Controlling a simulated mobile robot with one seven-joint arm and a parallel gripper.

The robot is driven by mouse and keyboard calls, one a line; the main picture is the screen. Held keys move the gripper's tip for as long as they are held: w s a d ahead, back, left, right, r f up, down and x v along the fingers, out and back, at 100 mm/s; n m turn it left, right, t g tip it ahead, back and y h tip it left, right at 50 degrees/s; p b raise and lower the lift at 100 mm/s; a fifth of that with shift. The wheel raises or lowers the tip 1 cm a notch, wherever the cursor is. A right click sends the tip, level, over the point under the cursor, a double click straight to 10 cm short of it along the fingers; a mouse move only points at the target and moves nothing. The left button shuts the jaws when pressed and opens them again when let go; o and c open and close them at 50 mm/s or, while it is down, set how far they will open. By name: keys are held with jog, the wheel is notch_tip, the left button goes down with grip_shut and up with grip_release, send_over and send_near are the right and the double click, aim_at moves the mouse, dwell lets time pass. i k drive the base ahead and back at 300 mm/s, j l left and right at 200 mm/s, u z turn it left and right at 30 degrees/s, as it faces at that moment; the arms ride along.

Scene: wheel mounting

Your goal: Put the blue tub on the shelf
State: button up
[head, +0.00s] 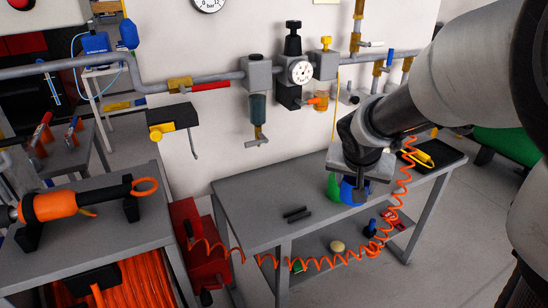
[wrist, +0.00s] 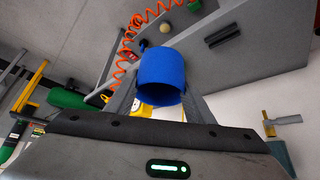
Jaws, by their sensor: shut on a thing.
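The blue tub (head: 348,191) is between the fingers of my gripper (head: 357,194), which is shut on it, at the grey workbench (head: 255,205). The gripper hides part of the tub in the head view. In the wrist view the blue tub (wrist: 162,72) fills the space between the two fingers. I cannot tell whether the tub touches the bench top. A lower shelf (head: 318,264) runs under the bench top. It holds a pale yellow ball (head: 337,246) and a small dark blue item (head: 369,227).
A green object (head: 332,187) stands beside the tub, partly hidden. Two black bars (head: 296,213) lie on the bench. An orange coiled hose (head: 404,175) hangs over the bench's front edge. A black tray (head: 437,155) with a yellow tool is at the right end.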

aim_at(260, 180)
jog(key=i+l, duration=0.25)
jog(key=l, duration=0.15)
jog(key=i+l, duration=0.25)
jog(key=l, duration=0.2)
jog(key=i+l+u, duration=0.3)
jog(key=l+u, duration=0.3)
jog(key=u, duration=1.6)
